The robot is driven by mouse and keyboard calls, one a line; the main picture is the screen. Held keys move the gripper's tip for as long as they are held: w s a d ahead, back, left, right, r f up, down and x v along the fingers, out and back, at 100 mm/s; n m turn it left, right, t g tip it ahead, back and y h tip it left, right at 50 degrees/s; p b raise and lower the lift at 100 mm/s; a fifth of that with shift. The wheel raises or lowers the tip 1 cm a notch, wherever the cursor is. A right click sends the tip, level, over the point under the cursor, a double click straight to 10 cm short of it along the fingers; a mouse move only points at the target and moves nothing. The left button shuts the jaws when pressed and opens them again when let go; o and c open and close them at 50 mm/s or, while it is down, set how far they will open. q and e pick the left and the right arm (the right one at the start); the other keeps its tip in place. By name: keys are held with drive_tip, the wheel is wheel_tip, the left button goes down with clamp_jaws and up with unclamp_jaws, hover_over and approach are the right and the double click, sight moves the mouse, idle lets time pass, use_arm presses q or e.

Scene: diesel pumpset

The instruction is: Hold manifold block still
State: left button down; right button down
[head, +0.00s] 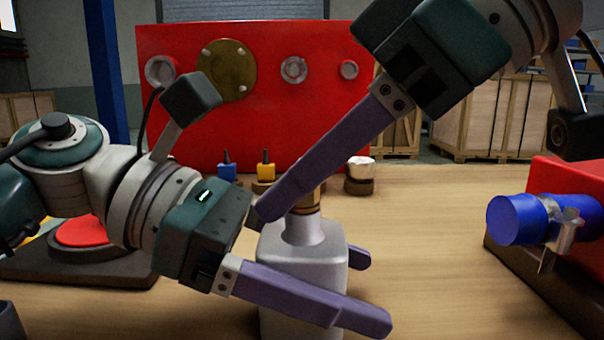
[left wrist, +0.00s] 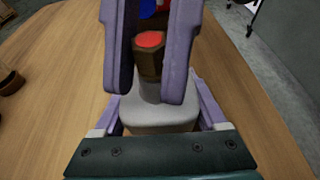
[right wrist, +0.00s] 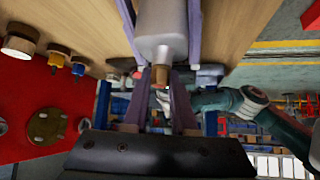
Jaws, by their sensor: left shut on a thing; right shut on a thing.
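The manifold block (head: 300,265) is a pale grey rounded block with a narrow neck. It stands upright on the workbench. My left gripper (head: 367,290) is shut on its body, with one finger along each side; the left wrist view shows the block (left wrist: 158,118) between these fingers. A brass hex fitting (head: 308,202) sits on the neck, and its top face looks red in the left wrist view (left wrist: 150,40). My right gripper (head: 284,205) reaches down from the upper right and is shut on this fitting, partly hiding it. The fitting also shows in the right wrist view (right wrist: 160,76).
A red panel (head: 210,125) with round flanges stands behind. Small blue (head: 227,171) and yellow (head: 265,170) pieces and a white-topped piece (head: 360,172) stand before it. A blue cylinder (head: 518,220) on a red unit is at right. A red disc (head: 82,231) lies left.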

drive_tip(key=n+g, duration=0.4)
drive_tip(key=n, duration=0.1)
drive_tip(key=shift+n, duration=0.3)
drive_tip(key=n+g, duration=0.3)
drive_tip(key=shift+n+h, duration=0.3)
drive_tip(key=shift+n, duration=0.1)
drive_tip(key=c, duration=0.8)
unclamp_jaws()
drive_tip(key=shift+c, duration=0.2)
